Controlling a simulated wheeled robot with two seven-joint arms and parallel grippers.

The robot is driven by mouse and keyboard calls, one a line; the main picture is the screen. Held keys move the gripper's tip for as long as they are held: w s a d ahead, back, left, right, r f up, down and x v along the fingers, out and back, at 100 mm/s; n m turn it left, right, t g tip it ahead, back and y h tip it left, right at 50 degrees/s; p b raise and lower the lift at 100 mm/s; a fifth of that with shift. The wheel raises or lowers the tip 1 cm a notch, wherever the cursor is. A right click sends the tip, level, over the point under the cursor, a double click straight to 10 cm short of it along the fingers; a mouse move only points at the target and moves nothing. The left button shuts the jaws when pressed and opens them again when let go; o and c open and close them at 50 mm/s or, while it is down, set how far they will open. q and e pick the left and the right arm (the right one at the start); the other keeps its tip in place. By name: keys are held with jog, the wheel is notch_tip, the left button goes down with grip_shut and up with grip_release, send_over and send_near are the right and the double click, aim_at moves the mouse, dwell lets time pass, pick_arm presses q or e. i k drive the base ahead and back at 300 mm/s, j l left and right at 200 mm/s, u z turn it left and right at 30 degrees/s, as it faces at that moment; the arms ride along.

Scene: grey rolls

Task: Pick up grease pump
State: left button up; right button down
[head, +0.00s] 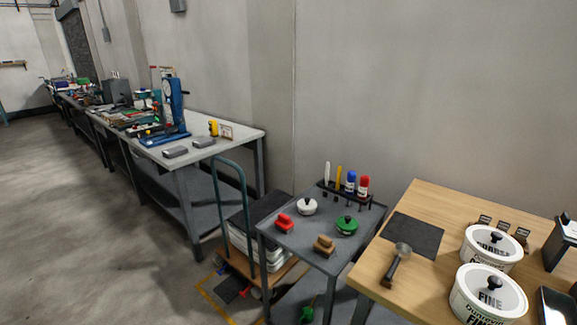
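I cannot tell for certain which thing is the grease pump. A small yellow object (213,128) stands upright near the right end of the long grey workbench (236,136). A tall blue press-like tool (176,105) stands on the same bench to its left. Neither of my grippers is in view.
White tubs (488,300), a dark mat (412,235) and a metal-headed tool (397,262) are on the wooden table (455,215). A trolley with a green handle (243,190) stands between bench and cart. The floor (100,240) at left is clear.

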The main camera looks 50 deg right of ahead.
aim_at(350, 186)
jog(key=i+z, duration=0.3)
jog(key=z, duration=0.15)
jog(key=i+j+z, duration=0.15)
jog(key=z, duration=0.35)
jog(key=i+j+z, duration=0.3)
jog(key=z, duration=0.15)
jog(key=i+j+z, duration=0.25)
jog(key=z, duration=0.2)
jog(key=i+j+z, duration=0.15)
jog(key=j+z, duration=0.35)
